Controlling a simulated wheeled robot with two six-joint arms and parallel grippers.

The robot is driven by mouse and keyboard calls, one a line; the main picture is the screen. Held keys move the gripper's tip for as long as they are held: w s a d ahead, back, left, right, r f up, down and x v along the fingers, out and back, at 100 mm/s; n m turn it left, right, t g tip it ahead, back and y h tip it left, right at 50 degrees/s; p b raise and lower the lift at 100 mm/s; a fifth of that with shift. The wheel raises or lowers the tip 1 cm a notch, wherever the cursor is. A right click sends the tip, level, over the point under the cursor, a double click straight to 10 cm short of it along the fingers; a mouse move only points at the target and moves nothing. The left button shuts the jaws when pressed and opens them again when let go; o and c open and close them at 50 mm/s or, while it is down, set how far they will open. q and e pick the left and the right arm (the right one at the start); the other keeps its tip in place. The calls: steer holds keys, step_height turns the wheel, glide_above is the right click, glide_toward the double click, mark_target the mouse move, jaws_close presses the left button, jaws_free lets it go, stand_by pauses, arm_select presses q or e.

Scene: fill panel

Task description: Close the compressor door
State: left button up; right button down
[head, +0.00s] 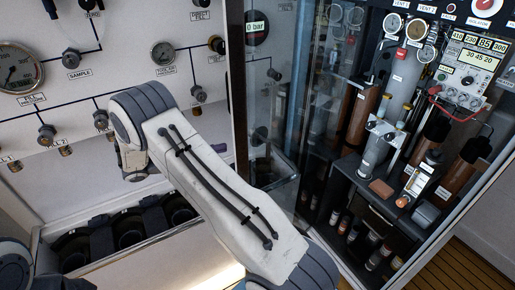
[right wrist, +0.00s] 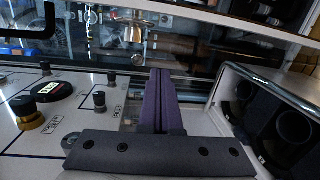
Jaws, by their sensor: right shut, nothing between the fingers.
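The compressor door is a clear glass panel (head: 270,115) with a dark upright edge, in the middle of the head view. It stands open, angled out from the left side of the compressor cabinet (head: 365,200). My right gripper is mostly hidden behind my white right arm; a purple fingertip (head: 221,147) shows just left of the door's edge. In the right wrist view its purple fingers (right wrist: 160,75) are together and empty, pointing at the glass (right wrist: 200,45). I cannot tell whether they touch it. My left gripper is out of view.
A white panel (head: 120,75) with gauges and knobs stands at the left. Below it is a bin (head: 130,235) with dark round slots, also at the right of the wrist view (right wrist: 235,95). Bottles and cylinders fill the cabinet. Wooden floor (head: 455,265) shows at lower right.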

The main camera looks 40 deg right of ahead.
mark_target(259, 144)
steer(key=shift+m+h, duration=0.3)
steer(key=shift+h, duration=0.3)
steer(key=shift+s+a+f+p+x, duration=0.15)
steer(key=shift+s+p+x, duration=0.35)
steer(key=shift+x, duration=1.6)
steer(key=shift+s+a+f+p+x, duration=0.15)
steer(key=shift+s+p+x, duration=0.35)
steer(key=shift+x, duration=1.55)
steer(key=shift+s+a+f+p+x, duration=0.2)
steer(key=shift+p+x, duration=0.5)
steer(key=shift+x, duration=1.4)
steer(key=shift+d, duration=0.1)
